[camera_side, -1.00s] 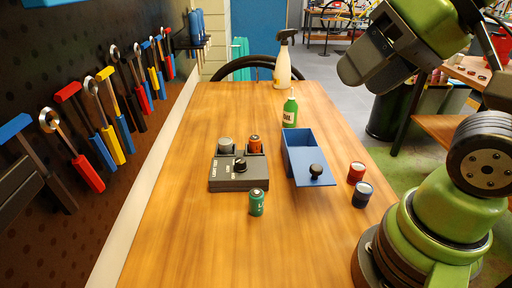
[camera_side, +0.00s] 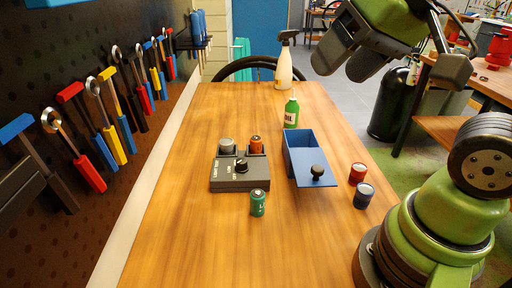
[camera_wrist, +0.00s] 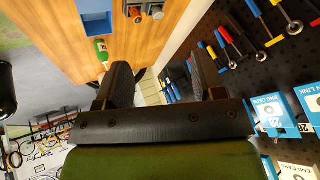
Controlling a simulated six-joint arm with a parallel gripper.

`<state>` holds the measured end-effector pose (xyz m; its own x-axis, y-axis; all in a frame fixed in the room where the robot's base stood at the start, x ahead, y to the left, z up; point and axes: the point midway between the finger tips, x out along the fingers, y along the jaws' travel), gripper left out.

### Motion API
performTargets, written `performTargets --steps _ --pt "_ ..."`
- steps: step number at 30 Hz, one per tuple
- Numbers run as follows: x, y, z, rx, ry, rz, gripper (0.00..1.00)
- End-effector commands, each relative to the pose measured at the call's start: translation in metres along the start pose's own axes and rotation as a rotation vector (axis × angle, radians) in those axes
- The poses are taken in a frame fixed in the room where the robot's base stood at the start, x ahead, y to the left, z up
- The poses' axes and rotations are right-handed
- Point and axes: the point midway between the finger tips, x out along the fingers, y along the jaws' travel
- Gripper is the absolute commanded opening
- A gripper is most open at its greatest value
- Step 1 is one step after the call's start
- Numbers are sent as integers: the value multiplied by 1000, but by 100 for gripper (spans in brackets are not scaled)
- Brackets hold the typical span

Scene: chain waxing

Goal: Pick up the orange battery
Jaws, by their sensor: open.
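The orange battery (camera_side: 256,144) stands upright in the right back slot of a dark grey charger (camera_side: 240,181) with a black knob. A grey battery (camera_side: 226,145) stands in the slot to its left. My gripper (camera_side: 346,64) is open and empty, high up at the upper right of the side view, well apart from the charger. In the wrist view, my two dark fingers (camera_wrist: 160,70) are spread apart with nothing between them.
A green battery (camera_side: 258,203) stands in front of the charger. A green bottle (camera_side: 291,112) and spray bottle (camera_side: 284,66) stand behind. The front table is clear.

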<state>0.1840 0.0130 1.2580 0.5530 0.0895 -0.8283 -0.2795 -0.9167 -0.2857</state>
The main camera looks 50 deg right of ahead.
Motion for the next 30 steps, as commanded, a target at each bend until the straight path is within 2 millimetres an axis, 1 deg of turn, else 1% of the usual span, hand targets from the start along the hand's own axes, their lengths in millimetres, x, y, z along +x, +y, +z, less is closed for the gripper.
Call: performTargets --steps 1,3,5,6,8,9,11,12,15,18,21,26,30 --pt "13 2 -14 -1 -16 36 63" --pt "32 5 -34 -7 -26 80 63" --pt "50 9 -50 -15 -33 114 63" --pt "64 12 -59 -20 -40 135 63" --pt "85 17 -72 -30 -50 165 63" --pt "100 21 -79 -39 -58 182 63" --pt "125 27 -88 -51 -70 205 63" --pt "141 32 -93 -60 -77 219 63" --pt "179 44 -99 -79 -98 244 63" --pt "209 55 -100 -96 -115 258 63" --pt "229 62 -99 -108 -125 265 63" --pt "247 68 -96 -114 -132 268 63" --pt "268 73 -94 -114 -133 268 63"
